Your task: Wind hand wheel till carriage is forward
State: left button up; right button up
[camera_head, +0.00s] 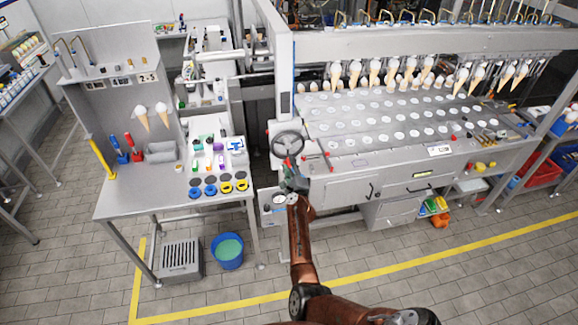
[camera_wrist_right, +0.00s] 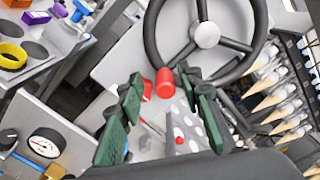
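The dark hand wheel (camera_head: 287,143) is mounted on the left end of the machine's front. In the right wrist view the wheel (camera_wrist_right: 205,35) shows its pale hub, spokes and black rim, with a red handle knob (camera_wrist_right: 165,82) at the lower rim. My right gripper (camera_head: 290,169) is at the lower edge of the wheel. Its green-padded fingers (camera_wrist_right: 164,95) are spread apart, with the red knob in line with the gap just past the tips. No grip on it shows. Which part is the carriage is unclear; a row of cones (camera_head: 375,73) hangs above the plate. My left gripper is not in view.
The machine's plate (camera_head: 390,125) with round holes lies right of the wheel. A steel bench (camera_head: 150,195) with tools and coloured rings stands to the left. A gauge (camera_wrist_right: 45,143) and a small red-tipped lever sit near the gripper. The floor in front is mostly clear.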

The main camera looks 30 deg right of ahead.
aim_at(289, 147)
jog(key=shift+r, duration=0.35)
notch_tip(289, 147, up, 9)
jog(key=shift+s+r, duration=0.1)
jog(key=shift+r, duration=0.1)
dwell(0.4)
